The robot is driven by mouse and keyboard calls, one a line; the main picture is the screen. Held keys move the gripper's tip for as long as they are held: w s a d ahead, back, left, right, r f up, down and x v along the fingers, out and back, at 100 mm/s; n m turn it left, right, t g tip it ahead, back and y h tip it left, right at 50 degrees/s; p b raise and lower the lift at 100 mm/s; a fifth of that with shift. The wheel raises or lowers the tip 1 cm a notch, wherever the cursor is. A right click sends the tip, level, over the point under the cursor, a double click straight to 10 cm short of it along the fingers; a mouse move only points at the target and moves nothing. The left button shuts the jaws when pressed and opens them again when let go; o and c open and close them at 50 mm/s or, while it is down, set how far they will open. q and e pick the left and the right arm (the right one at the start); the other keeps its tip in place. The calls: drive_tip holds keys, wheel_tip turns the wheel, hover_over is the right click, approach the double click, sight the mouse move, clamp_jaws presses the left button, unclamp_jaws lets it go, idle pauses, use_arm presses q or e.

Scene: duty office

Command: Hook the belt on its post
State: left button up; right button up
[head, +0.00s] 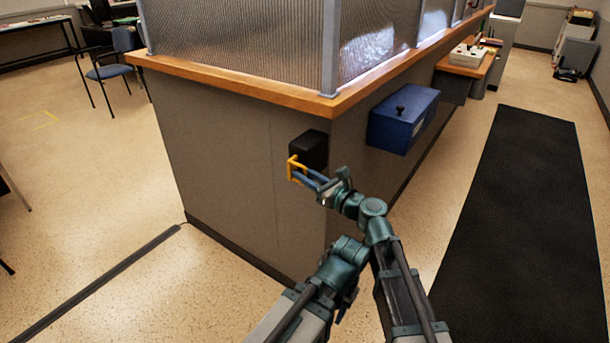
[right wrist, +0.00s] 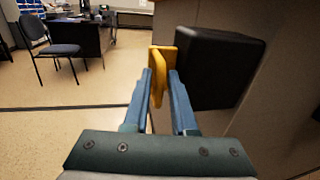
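The belt's yellow end piece (head: 293,169) stands just in front of the black belt box (head: 309,150) on the corner of the grey counter wall. My right gripper (head: 303,174) reaches it from the right, its blue fingers pointing at the box. In the right wrist view, the fingers (right wrist: 161,82) lie close on both sides of the yellow end piece (right wrist: 160,60) and look shut on it. The black box (right wrist: 215,68) is close on the right there. No length of belt strap can be made out. I cannot identify a post in either view. My left gripper is not in view.
The counter (head: 235,165) with a wooden ledge and ribbed glass fills the middle. A blue box (head: 403,120) juts from its right face. A black mat (head: 525,200) lies on the right floor. A chair (head: 112,70) stands at the back left. The left floor is mostly clear.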

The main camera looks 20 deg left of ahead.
clamp_jaws()
idle(1.4)
